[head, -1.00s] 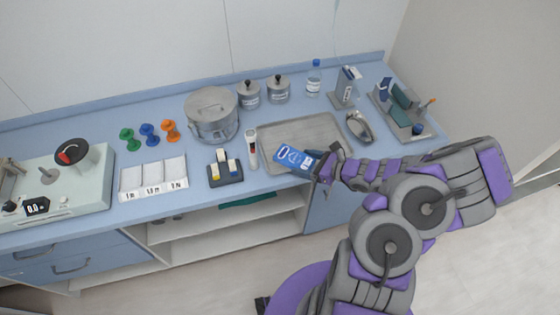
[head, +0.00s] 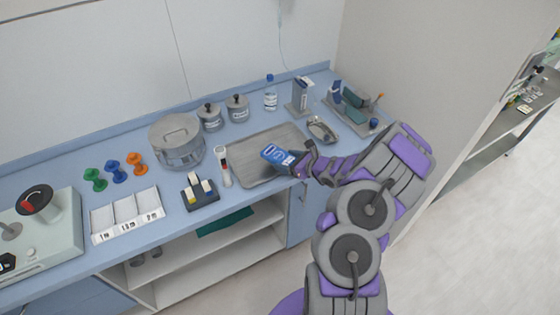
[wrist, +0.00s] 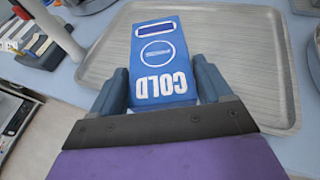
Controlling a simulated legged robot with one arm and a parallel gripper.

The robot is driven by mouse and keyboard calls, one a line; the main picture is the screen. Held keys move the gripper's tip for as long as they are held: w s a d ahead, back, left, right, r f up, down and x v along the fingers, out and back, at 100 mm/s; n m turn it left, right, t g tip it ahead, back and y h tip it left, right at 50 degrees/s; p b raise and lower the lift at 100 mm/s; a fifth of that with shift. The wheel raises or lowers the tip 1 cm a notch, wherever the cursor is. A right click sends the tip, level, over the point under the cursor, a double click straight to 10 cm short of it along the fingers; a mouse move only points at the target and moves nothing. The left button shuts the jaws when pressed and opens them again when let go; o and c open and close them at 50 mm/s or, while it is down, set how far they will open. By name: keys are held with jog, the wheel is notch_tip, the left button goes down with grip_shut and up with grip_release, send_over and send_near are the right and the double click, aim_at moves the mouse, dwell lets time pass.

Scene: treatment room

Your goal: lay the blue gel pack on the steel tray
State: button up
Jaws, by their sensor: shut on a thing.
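The blue gel pack (head: 277,155) is held at one end by my gripper (head: 298,165). In the wrist view the pack (wrist: 160,55), with white "COLD" lettering, sits between the two fingers of my gripper (wrist: 165,92), which are shut on it. The tray (wrist: 235,62) fills most of the wrist view behind the pack. I cannot tell whether the pack touches the tray.
A white-and-red handheld device (head: 224,166) stands left of the tray. A kidney dish (head: 322,129) is to its right, lidded jars (head: 237,108) and a bottle (head: 270,93) behind. A dark holder (head: 200,193) sits at the counter's front edge.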

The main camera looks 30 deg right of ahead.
aim_at(286, 153)
jog(key=w, duration=0.1)
jog(key=w+d, duration=0.1)
jog(key=w, duration=0.2)
jog(key=shift+w+d+f, duration=0.1)
jog(key=shift+d+f, duration=0.05)
jog(key=shift+f, duration=0.1)
jog(key=shift+w+a, duration=0.2)
jog(key=shift+w, duration=0.05)
jog(key=f, duration=0.1)
jog(key=a+f+b, duration=0.1)
jog(key=f, duration=0.1)
jog(key=shift+w+f, duration=0.1)
jog(key=shift+f, duration=0.1)
jog(key=shift+d, duration=0.3)
jog(key=shift+d+f, duration=0.2)
jog(key=shift+f, duration=0.05)
jog(key=o, duration=0.9)
jog(key=shift+o, duration=1.3)
jog(key=shift+a, duration=0.3)
